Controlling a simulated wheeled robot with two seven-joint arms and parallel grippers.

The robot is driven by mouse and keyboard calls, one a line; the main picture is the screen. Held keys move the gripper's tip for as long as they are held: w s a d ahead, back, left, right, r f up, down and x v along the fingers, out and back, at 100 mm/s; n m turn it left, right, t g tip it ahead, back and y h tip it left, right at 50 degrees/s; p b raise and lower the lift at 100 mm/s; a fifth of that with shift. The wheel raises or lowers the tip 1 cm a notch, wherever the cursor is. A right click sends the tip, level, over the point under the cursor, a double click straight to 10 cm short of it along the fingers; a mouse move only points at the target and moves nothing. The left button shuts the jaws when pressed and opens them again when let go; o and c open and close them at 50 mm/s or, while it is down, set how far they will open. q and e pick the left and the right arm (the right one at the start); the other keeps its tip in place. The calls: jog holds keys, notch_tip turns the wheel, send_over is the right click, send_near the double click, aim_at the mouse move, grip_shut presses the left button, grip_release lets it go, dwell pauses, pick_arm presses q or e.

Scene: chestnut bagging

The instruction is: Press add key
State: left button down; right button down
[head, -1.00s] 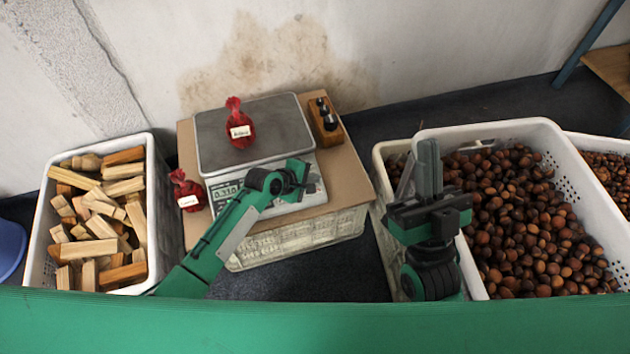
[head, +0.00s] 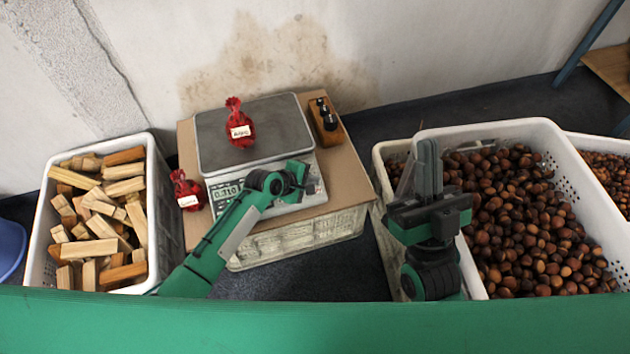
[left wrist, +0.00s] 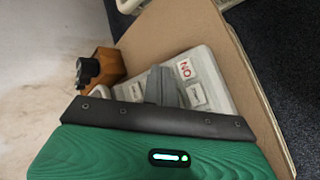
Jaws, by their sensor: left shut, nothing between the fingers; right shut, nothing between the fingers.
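The scale (head: 315,186) has a steel plate, a lit display and a front key panel. In the left wrist view its pale panel (left wrist: 212,75) shows a key with red "NO" (left wrist: 184,68) and smaller labels (left wrist: 197,95). I cannot tell which one is the add key. My left gripper (head: 303,172) is shut and empty over the right part of the panel. Its fingers also show in the left wrist view (left wrist: 160,82) beside the labels; touching or apart cannot be told. My right gripper (head: 428,160) is shut and empty, upright by the chestnut crate.
A red net bag (head: 239,124) is on the scale plate; another (head: 186,190) lies left of the scale. A wooden block with dark knobs (head: 327,121) stands behind right on the cardboard (head: 352,178). Crates of wood pieces (head: 150,215) and chestnuts (head: 548,135) flank it.

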pick_arm(q)
jog(key=shift+f, duration=0.25)
dwell(0.4)
jog(key=shift+s+r+p, duration=0.15)
jog(key=shift+r+p, duration=0.6)
jog(key=shift+p, duration=0.45)
jog(key=shift+r, duration=0.1)
jog(key=r+p, duration=0.1)
jog(key=p, duration=0.1)
jog(key=s+r+p, duration=0.1)
jog(key=r+p, duration=0.2)
jog(key=p, duration=0.1)
jog(key=shift+s+d+r+p, duration=0.3)
jog(key=shift+r, duration=0.05)
jog(key=shift+f, duration=0.1)
dwell(1.0)
